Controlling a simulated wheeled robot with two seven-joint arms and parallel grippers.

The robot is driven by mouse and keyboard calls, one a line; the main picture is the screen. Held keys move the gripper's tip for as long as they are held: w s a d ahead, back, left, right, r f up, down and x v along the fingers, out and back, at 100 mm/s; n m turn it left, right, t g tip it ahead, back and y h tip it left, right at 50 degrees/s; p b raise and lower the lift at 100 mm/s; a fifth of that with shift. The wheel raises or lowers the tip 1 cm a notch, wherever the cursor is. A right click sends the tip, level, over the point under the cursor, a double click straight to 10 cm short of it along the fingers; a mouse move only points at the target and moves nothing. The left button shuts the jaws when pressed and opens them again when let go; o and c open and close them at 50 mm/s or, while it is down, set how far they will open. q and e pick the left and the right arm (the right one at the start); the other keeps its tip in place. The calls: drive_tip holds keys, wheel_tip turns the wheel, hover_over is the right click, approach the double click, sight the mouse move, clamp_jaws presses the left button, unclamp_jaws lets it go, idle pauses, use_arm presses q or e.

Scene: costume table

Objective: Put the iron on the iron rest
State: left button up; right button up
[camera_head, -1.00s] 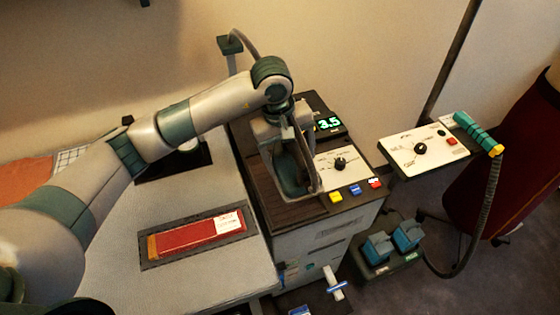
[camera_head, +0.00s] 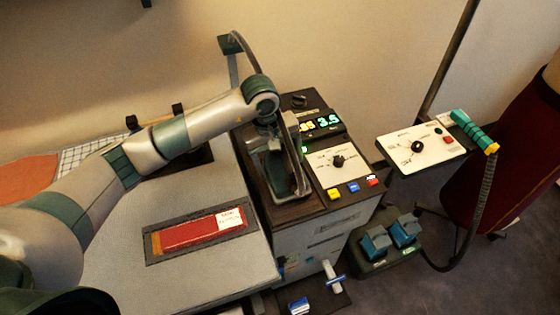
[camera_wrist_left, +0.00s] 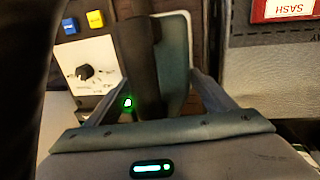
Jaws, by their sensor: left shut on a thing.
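The iron (camera_head: 273,178), with a teal-green body and a dark handle, is at the left part of the cabinet top. My left gripper (camera_head: 274,143) comes down from above and is shut on it. In the left wrist view, the iron's dark handle (camera_wrist_left: 139,65) lies between the two fingers of my left gripper (camera_wrist_left: 155,88), with the teal body (camera_wrist_left: 176,65) beside it. The dark rest surface (camera_head: 297,211) shows around the iron's lower end. I cannot tell whether the iron touches it. My right gripper is not in view.
A control panel (camera_head: 340,174) with a knob and coloured buttons sits right of the iron. A hose (camera_head: 253,60) arches above it. The grey table (camera_head: 205,280) holds a red sash (camera_head: 190,235) in a dark frame. A second panel (camera_head: 419,147) on a stand is at right.

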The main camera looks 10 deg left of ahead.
use_arm(q)
drive_tip(key=shift+f, duration=0.55)
drive_tip(key=shift+w+f, duration=0.1)
drive_tip(key=shift+f, duration=0.05)
drive_tip(key=shift+f, duration=0.1)
drive_tip(key=o, duration=1.9)
drive_tip(key=shift+o, duration=0.2)
